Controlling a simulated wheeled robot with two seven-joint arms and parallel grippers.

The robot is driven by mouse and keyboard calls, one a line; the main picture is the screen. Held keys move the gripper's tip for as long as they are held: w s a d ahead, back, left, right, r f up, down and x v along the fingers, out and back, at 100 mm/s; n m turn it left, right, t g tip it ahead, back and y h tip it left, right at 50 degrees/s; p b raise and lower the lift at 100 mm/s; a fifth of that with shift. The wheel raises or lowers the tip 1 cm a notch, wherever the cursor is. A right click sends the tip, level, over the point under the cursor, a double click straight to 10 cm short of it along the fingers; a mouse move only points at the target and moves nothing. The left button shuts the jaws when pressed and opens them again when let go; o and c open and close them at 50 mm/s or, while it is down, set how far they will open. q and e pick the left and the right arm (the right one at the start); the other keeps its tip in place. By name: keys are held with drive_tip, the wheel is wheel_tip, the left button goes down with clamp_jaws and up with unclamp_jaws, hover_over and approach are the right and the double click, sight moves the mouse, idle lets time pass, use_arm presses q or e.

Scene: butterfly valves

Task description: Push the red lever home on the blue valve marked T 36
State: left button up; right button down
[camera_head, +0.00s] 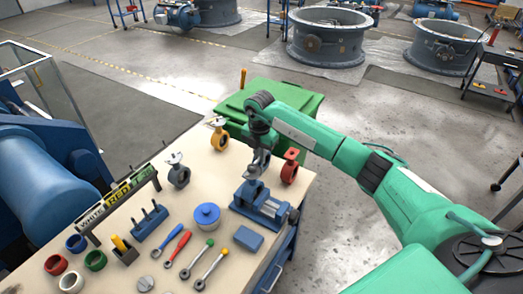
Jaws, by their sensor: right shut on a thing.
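My right gripper (259,158) reaches in from the right on a green arm, above the blue vise (262,204). It is shut on a small grey metal piece (253,170), mostly hidden by the gripper; I cannot tell what it is. I make out no blue valve or T 36 mark on a valve. A red-handled lever or tool (178,247) lies on the bench front, apart from the gripper. An orange valve (219,138), a dark grey valve (179,175) and a red valve (290,168) stand on the bench. My left gripper is out of view.
A sign rack (118,200) reads WHITE, RED and T 36. Several tools, coloured rings, a blue lidded pot (207,215) and a blue block (249,241) crowd the pale bench's front. A green bin (280,104) stands behind. Open floor lies to the right.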

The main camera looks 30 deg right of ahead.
drive_tip(key=shift+f, duration=0.15)
drive_tip(key=c, duration=1.4)
unclamp_jaws()
drive_tip(key=shift+r+p, duration=2.15)
drive_tip(key=shift+r, duration=1.45)
